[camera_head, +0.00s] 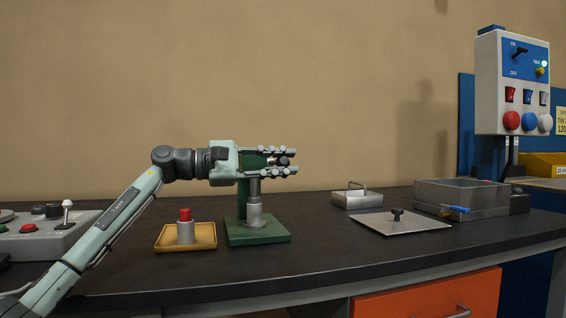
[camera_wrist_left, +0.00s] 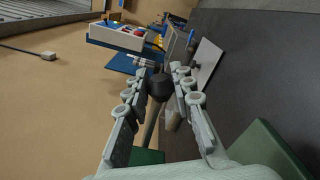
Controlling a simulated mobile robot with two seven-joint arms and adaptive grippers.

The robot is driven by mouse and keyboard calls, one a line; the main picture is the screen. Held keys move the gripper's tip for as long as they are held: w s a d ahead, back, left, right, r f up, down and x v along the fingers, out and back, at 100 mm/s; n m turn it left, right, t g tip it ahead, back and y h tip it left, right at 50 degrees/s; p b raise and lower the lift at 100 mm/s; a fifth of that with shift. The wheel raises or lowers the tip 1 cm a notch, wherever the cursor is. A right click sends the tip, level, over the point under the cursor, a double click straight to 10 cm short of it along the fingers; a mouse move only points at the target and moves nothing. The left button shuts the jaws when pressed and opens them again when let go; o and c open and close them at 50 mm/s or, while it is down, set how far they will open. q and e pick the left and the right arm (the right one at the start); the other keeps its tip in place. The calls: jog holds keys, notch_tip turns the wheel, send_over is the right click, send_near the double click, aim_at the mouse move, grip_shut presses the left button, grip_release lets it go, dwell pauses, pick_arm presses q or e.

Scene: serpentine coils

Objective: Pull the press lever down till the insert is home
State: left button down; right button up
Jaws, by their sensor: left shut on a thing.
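The green press (camera_head: 257,231) stands on the dark bench, with a grey cylindrical part (camera_head: 254,212) above its base. My left gripper (camera_head: 290,161) is level at the top of the press, shut on the press lever, whose dark knob (camera_head: 283,161) shows between the fingers. In the left wrist view the black lever knob (camera_wrist_left: 159,87) sits between the two fingers of my left gripper (camera_wrist_left: 160,75). The gripper hides most of the lever and the top of the press. I cannot tell how deep the insert sits. My right gripper is not in view.
Left of the press, a yellow tray (camera_head: 205,243) holds a grey cylinder with a red top (camera_head: 185,228). A control box (camera_head: 50,238) is at far left. A flat plate (camera_head: 380,226), a handled metal block (camera_head: 357,199) and a metal box (camera_head: 460,199) lie right. Bench between is clear.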

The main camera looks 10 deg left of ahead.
pick_arm(q)
jog(key=shift+d+f, duration=0.1)
jog(key=shift+f, duration=0.5)
jog(key=c, duration=1.3)
grip_release()
jog(key=shift+r, duration=0.15)
jog(key=shift+r, duration=0.1)
jog(key=v, duration=1.2)
